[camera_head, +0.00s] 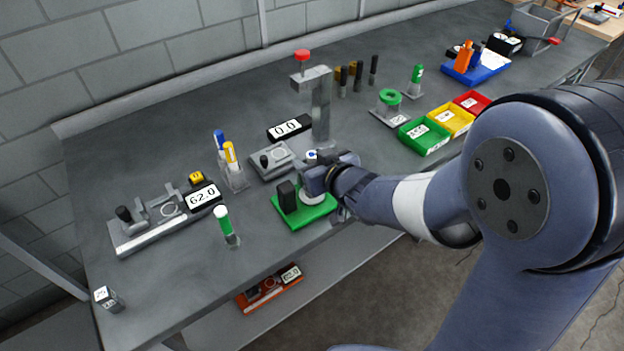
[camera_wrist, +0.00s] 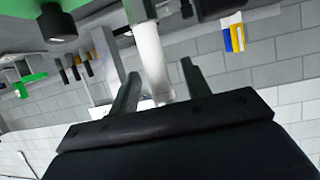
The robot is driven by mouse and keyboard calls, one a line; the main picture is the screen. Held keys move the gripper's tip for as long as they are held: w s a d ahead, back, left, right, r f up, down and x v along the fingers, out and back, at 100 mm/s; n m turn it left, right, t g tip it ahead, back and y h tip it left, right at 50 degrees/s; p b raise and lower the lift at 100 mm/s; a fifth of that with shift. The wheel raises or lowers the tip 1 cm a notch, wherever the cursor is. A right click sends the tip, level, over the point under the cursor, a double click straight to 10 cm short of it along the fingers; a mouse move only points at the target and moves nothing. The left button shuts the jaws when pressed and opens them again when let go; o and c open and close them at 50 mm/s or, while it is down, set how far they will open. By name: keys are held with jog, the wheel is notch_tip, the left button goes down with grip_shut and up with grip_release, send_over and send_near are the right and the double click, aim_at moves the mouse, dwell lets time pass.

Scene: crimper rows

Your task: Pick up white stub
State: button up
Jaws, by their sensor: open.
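In the wrist view, a white cylinder, which looks like the white stub (camera_wrist: 152,58), lies between the two fingers of my gripper (camera_wrist: 160,75). The fingers are apart, with a gap visible on each side of it. Its far end meets a dark grey part at the top of the picture. In the head view, my gripper (camera_head: 318,178) is low over the green base (camera_head: 300,217), which carries a black block (camera_head: 288,197) and a pale round part. The stub cannot be made out clearly there, as my wrist covers that area.
A grey post stand (camera_head: 321,105) with a red top rises just behind my gripper. A small grey fixture (camera_head: 271,161) and a holder with blue and yellow markers (camera_head: 234,178) stand to the left. Green, yellow and red bins lie right.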

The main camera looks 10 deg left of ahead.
grip_shut()
dwell(0.5)
